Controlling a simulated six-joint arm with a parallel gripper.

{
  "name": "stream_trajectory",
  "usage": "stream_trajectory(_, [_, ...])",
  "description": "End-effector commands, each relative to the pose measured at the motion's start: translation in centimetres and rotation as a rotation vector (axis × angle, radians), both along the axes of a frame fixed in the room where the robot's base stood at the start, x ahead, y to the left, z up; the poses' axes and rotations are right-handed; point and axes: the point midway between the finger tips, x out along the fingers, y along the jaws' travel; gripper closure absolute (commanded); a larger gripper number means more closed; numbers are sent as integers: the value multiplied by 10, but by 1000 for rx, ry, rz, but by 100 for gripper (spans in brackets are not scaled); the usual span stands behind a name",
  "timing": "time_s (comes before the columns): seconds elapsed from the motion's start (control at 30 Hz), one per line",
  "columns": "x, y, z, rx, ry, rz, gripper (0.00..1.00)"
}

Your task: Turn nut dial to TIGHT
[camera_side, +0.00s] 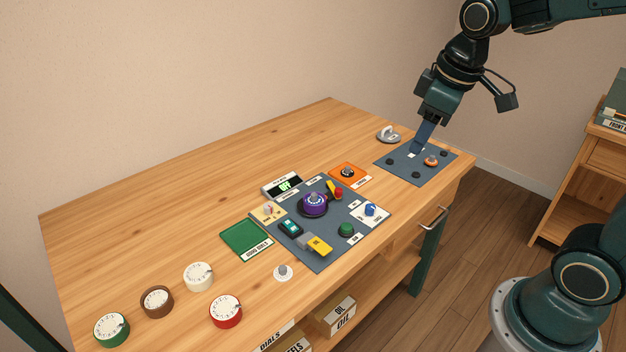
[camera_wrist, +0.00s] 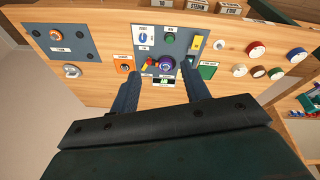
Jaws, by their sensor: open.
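I cannot read which control is labelled as the nut dial. Small dials on plates around the main grey panel include a blue knob (camera_side: 371,209) on a white plate, a dark knob on an orange plate (camera_side: 348,174), and a pale knob on a beige plate (camera_side: 268,209). A purple dial (camera_side: 313,203) stands in the panel's middle; it also shows in the wrist view (camera_wrist: 166,63). My gripper (camera_side: 415,152) is open and empty over the smaller grey panel (camera_side: 405,174), left of its orange knob (camera_side: 431,160). In the wrist view its fingers (camera_wrist: 160,90) are spread apart.
A metal knob (camera_side: 388,133) sits behind the small panel. A green plate (camera_side: 246,238) lies left of the main panel (camera_side: 320,262). Red (camera_side: 226,309), white (camera_side: 198,276), brown (camera_side: 157,301) and green (camera_side: 112,329) dials lie at the front left. The table's back left is clear.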

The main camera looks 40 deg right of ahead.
Motion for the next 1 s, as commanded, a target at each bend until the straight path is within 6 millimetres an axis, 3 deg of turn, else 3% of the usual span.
stream_trajectory(0.37, [65,-25,-46,-30,125,150,53])
stream_trajectory(0.6, [99,-44,-87,-34,197,250,53])
stream_trajectory(0.8, [121,-58,-122,-30,248,326,53])
stream_trajectory(1.0, [130,-66,-143,-26,274,368,53])
